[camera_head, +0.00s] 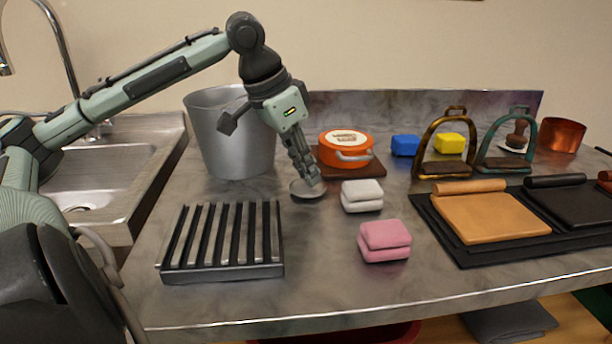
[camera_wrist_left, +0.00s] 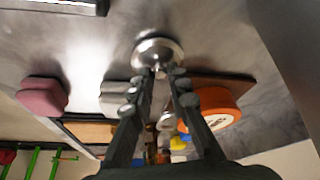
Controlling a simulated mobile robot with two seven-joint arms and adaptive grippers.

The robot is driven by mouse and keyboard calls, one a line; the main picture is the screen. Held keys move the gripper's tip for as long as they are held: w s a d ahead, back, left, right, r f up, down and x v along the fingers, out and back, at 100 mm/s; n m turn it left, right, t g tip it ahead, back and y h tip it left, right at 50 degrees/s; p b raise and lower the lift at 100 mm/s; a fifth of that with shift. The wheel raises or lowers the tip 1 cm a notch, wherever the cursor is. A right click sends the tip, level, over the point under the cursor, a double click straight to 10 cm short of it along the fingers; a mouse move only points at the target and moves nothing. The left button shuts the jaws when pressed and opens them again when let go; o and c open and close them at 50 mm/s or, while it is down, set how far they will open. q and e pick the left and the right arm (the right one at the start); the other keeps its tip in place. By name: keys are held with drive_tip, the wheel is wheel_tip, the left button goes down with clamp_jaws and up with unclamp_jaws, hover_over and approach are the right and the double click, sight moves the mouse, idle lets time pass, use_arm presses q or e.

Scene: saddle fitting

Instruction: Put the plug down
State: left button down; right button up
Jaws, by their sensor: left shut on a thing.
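The plug is a round, shiny metal disc (camera_head: 306,190), in front of the orange tin and left of the white folded cloth. My left gripper (camera_head: 313,178) points down over it with its fingertips shut on its top. In the left wrist view the disc (camera_wrist_left: 158,51) sits just beyond the fingertips (camera_wrist_left: 158,76), which close on its small stem. The disc is at or very near the counter top; I cannot tell whether it touches. My right gripper is not in view.
A metal bucket (camera_head: 228,135) stands behind left. A slatted metal rack (camera_head: 222,240) lies at front left. White (camera_head: 362,196) and pink (camera_head: 385,241) folded cloths lie to the right. The orange tin (camera_head: 345,150) is close behind the plug. A sink (camera_head: 100,180) is at far left.

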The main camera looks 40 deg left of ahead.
use_arm(q)
drive_tip(key=shift+f, duration=0.3)
drive_tip(key=c, duration=1.5)
unclamp_jaws()
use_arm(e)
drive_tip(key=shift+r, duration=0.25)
use_arm(q)
drive_tip(key=shift+o, duration=0.2)
drive_tip(key=v, duration=1.2)
drive_tip(key=shift+p, duration=0.4)
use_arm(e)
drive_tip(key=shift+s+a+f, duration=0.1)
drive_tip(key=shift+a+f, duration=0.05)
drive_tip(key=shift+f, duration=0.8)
